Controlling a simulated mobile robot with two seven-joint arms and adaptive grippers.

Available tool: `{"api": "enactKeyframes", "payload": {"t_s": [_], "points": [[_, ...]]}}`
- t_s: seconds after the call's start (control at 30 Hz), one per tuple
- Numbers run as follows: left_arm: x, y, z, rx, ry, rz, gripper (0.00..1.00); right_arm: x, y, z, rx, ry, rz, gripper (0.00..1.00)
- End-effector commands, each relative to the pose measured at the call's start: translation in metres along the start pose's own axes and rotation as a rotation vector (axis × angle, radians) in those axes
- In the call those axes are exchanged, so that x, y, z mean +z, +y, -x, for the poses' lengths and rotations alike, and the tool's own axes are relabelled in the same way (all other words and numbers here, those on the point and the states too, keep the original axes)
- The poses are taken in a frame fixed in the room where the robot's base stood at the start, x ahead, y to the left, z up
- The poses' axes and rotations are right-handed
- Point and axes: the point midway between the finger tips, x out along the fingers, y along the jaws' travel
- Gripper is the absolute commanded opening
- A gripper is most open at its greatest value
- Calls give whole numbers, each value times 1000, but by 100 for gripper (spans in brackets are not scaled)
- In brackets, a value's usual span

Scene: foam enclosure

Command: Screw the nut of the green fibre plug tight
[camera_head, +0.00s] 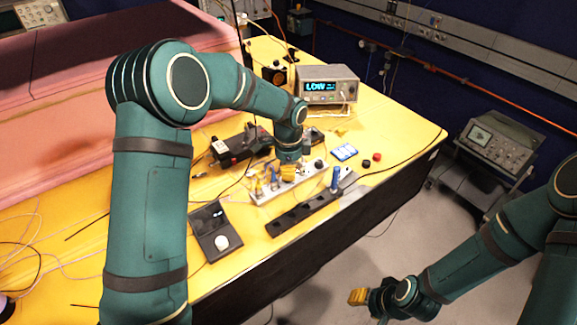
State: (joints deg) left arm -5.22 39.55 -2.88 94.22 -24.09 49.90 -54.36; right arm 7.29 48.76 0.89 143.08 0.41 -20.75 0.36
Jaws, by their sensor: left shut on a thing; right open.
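My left gripper (288,173), with yellow fingers, points down at a pale connector strip (262,199) on the yellow table. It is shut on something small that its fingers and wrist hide. I cannot make out the green fibre plug or its nut. Yellow (259,188) and blue (274,179) upright parts stand on the strip left of the gripper, and a dark round part (320,165) is at its right end. My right gripper (357,297) is open and empty, low over the floor and clear of the table.
A black rail (300,216) lies in front of the strip, with a blue-handled item (335,180) upright near it. A meter (330,88) reading "LOW" stands behind. A blue card (344,152) and red and black caps (372,159) lie right. An oscilloscope cart (497,150) stands apart.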

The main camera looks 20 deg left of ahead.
Motion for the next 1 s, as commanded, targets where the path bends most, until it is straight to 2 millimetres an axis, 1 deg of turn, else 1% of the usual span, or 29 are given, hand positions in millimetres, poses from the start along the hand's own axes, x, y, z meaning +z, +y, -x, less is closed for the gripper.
{"api": "enactKeyframes", "payload": {"t_s": [0.03, 0.2, 0.5, 0.7, 1.0], "points": [[1, 0, 1, 3, -1, -37, 0, -1, -1, 4, 0, 2, -1, 47], [1, 1, 0, 3, -1, -168, 0, -4, -4, 9, 1, 9, -2, 47], [1, 1, 0, 3, -1, -315, 0, -8, -6, 15, 2, 16, -4, 47], [0, 1, -1, 3, -1, -356, 0, -8, -6, 17, 2, 18, -5, 47], [0, 1, -2, 3, -1, -365, 0, -8, -6, 17, 2, 18, -5, 47]]}}
